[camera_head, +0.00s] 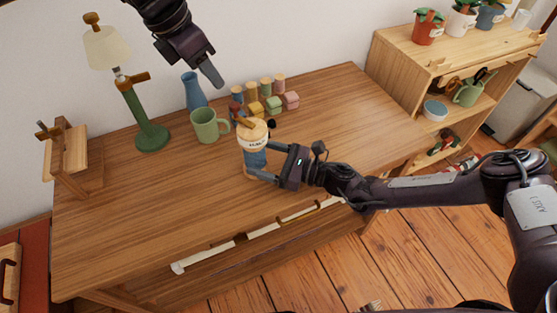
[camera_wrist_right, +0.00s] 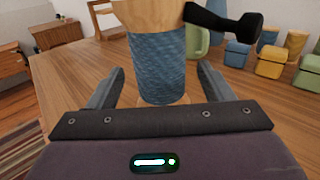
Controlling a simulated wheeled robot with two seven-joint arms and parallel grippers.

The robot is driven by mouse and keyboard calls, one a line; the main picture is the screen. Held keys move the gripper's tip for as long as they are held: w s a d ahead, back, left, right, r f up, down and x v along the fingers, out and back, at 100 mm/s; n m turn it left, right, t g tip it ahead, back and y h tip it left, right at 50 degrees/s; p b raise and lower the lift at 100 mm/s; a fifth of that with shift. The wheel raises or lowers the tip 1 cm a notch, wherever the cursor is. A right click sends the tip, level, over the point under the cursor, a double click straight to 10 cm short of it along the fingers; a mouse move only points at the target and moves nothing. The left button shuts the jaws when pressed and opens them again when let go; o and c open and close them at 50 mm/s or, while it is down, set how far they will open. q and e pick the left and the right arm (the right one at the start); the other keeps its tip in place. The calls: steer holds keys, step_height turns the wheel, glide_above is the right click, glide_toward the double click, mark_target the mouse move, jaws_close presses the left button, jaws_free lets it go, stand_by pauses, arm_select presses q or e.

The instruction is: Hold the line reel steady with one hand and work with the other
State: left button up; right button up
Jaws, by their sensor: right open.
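The line reel (camera_head: 254,158) stands upright on the desk, a wooden spool wound with blue line. Its wooden top flange is pale, and a black crank knob (camera_head: 271,124) sticks out at its side. In the right wrist view the blue winding of the reel (camera_wrist_right: 157,65) stands between my right gripper's fingers, with a gap on each side. My right gripper (camera_head: 263,162) is open around the reel, low near the desk. My left gripper (camera_head: 212,72) hangs above the back of the desk, away from the reel; its finger opening is not clear.
A green mug (camera_head: 209,126) and a blue vase (camera_head: 194,91) stand behind the reel, with several coloured blocks (camera_head: 273,104) to their right. A green lamp (camera_head: 138,115) stands at the back left. The desk's right and front left are clear.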

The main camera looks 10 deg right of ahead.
mark_target(234, 104)
steer(key=shift+x, duration=1.55)
steer(key=c, duration=1.2)
arm_select(q)
steer(key=shift+o, duration=1)
steer(key=shift+w+d+r+m+g+y, duration=0.95)
steer(key=shift+d+r+y, duration=0.35)
steer(key=shift+d+y, duration=0.55)
step_height(234, 104, down, 12)
steer(key=shift+r, duration=0.1)
